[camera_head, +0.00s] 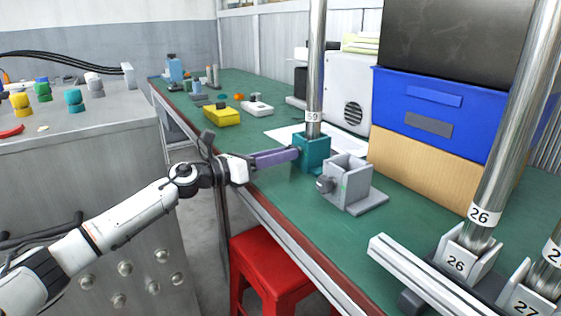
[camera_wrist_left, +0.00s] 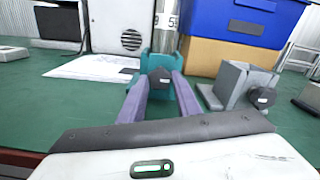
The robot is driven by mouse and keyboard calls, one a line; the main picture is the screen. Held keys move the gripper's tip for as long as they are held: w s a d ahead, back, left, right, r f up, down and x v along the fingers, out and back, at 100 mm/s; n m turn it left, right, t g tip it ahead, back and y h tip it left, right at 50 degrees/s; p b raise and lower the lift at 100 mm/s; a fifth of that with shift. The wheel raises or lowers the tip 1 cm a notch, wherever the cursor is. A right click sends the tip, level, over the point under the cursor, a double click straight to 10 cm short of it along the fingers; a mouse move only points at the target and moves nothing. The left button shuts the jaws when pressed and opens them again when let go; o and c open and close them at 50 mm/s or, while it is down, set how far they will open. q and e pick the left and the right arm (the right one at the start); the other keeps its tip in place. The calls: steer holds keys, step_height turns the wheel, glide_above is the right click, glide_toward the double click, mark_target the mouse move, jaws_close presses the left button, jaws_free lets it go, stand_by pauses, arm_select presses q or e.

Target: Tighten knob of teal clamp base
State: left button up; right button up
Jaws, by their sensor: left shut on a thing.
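The teal clamp base (camera_head: 312,153) stands on the green bench with an upright metal pole (camera_head: 316,70) in it, labelled 59. In the left wrist view the teal clamp base (camera_wrist_left: 160,62) is straight ahead, with its dark knob (camera_wrist_left: 159,78) facing me. My left gripper (camera_head: 296,154) reaches in from the left, its purple fingers at the near-left side of the base. In the left wrist view the left gripper (camera_wrist_left: 160,84) has its fingertips on either side of the knob, shut on it. My right gripper is in neither view.
A grey clamp base (camera_head: 348,185) with its own knob stands empty, close right of the teal one. Blue and tan boxes (camera_head: 430,115) stand behind. More poles in grey holders (camera_head: 462,254) are at right. A red stool (camera_head: 275,260) is below the bench edge.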

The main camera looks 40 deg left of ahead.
arm_select(q)
steer(key=shift+f+m, duration=0.1)
steer(key=shift+m, duration=0.4)
steer(key=o, duration=1.1)
steer(key=shift+c, duration=0.2)
steer(key=shift+s+a+b, duration=0.2)
steer(key=shift+s+b, duration=0.1)
steer(key=shift+s, duration=0.2)
steer(key=v, duration=0.9)
steer(key=shift+p, duration=0.3)
steer(key=shift+s, duration=0.15)
